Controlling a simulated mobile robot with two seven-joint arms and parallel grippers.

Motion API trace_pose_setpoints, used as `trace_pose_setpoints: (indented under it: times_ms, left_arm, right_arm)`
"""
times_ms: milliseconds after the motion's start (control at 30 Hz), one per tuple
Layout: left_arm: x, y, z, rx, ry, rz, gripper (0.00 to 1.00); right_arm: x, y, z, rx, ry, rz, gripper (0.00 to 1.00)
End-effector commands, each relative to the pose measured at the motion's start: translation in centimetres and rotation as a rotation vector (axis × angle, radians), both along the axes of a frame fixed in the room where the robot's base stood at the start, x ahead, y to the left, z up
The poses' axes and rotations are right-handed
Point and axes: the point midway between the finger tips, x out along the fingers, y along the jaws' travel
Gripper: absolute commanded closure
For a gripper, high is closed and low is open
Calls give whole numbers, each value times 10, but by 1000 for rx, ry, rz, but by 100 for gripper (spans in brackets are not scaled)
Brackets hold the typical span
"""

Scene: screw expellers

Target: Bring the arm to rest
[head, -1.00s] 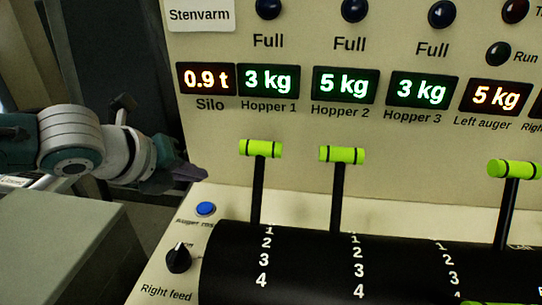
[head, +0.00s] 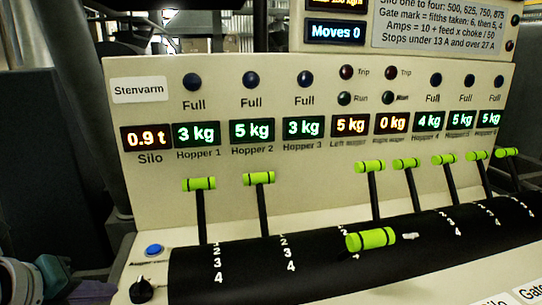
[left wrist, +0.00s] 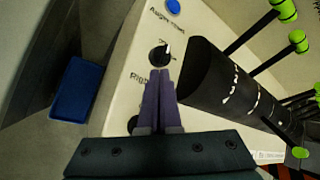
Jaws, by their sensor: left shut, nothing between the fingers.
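My left arm shows at the lower left corner of the head view, and my left gripper (head: 92,291) is partly cut off by the bottom edge. In the left wrist view the purple fingers of this gripper (left wrist: 161,76) lie side by side, shut, with nothing between them. They point toward the black knob (left wrist: 159,53) on the cream console; whether they touch it cannot be told. In the head view the black knob (head: 141,291) and the blue button (head: 153,250) are just right of the gripper. My right gripper is not in view.
The cream console (head: 150,200) carries a row of lit displays and several green-topped levers (head: 259,179) rising from a black curved cover (head: 200,270). A lower green handle (head: 370,239) sticks out in front. A blue panel (left wrist: 80,88) lies left of the console in the wrist view.

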Motion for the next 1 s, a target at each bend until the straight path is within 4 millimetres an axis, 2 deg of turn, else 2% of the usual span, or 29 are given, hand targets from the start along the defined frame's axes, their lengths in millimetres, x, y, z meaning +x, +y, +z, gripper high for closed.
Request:
trace_pose_setpoints:
  times_ms: [33,167,300,400,500,667,900,1000]
  left_arm:
    - [-7,-16,-1,-53,19,27,100]
    - [-31,-51,-4,-201,85,140,100]
    - [-63,-87,-2,-388,173,322,100]
    - [-89,-107,5,-532,243,499,100]
    - [-117,-117,15,-683,315,733,100]
    - [-165,-109,32,-887,394,1185,100]
    - [-244,-69,54,-1052,383,1883,100]
    - [-243,-68,88,-1054,377,1890,100]
  right_arm:
    - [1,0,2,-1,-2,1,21]
    - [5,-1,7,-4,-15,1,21]
    - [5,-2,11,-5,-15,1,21]
    - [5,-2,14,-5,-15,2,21]
    - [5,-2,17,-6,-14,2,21]
    - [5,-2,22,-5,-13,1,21]
    - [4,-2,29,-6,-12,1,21]
    - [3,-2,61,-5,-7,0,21]
